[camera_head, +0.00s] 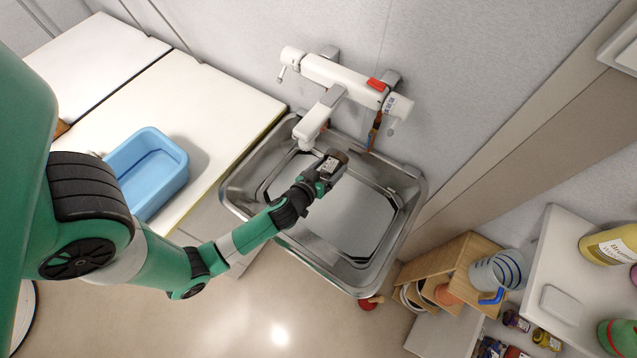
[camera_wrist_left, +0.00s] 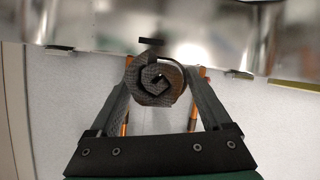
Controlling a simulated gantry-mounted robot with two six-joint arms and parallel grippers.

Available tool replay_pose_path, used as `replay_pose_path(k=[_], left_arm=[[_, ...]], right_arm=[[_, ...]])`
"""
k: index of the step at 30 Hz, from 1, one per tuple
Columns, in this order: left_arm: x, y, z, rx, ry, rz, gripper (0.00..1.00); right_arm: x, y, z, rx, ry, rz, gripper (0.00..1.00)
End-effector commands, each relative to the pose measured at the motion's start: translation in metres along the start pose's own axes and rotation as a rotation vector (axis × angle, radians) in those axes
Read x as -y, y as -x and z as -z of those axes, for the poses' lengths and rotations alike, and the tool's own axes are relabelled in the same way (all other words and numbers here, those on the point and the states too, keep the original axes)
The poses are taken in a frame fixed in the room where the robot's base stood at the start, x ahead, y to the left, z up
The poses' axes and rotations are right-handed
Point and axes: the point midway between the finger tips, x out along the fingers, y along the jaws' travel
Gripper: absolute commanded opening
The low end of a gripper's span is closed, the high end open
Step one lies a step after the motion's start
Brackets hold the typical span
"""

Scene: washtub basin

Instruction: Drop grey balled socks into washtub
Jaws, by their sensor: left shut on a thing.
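The grey balled socks (camera_wrist_left: 152,84) show as a dark rolled spiral between my left gripper's fingers (camera_wrist_left: 163,78) in the left wrist view. In the head view my left gripper (camera_head: 330,166) is shut on the socks (camera_head: 340,155), which look small and brownish-grey there. It holds them above the back part of a steel basin (camera_head: 352,212), just in front of the white tap's spout. The basin's bare floor shows. A light-blue tub (camera_head: 150,165) stands on the white counter to the left, partly cut off by my arm. My right gripper is not in view.
The white tap (camera_head: 345,80) with a red button juts from the wall over the basin's back edge. A wooden rack (camera_head: 465,262) and a clear jug (camera_head: 495,272) stand at the lower right. Bottles stand on a white shelf (camera_head: 560,290) at the far right.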

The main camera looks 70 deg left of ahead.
Motion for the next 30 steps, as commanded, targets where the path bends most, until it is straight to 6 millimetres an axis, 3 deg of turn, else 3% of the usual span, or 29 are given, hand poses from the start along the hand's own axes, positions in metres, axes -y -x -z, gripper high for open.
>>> replay_pose_path(k=[1, 2, 5, 12, 16, 27, 30], left_arm=[[0.000, 0.000, 0.001, -0.001, 0.000, 0.000, 0.28], [0.000, 0.000, 0.001, -0.001, 0.000, 0.000, 0.84], [0.000, 0.000, 0.001, -0.001, 0.000, 0.000, 1.00], [0.000, 0.001, 0.001, 0.000, 0.000, 0.000, 1.00], [-0.001, 0.013, 0.000, 0.000, -0.002, -0.002, 1.00], [-0.001, 0.095, -0.002, 0.002, -0.004, -0.007, 1.00], [-0.001, 0.108, -0.001, 0.002, -0.004, -0.005, 1.00]], right_arm=[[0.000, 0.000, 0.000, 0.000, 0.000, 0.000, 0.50], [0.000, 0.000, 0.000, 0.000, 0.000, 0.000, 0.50], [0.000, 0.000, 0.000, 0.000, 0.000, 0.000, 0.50], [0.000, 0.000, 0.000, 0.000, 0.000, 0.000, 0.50], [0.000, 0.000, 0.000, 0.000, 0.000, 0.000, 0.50], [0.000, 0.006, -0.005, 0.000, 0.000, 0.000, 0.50], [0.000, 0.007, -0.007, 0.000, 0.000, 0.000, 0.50]])
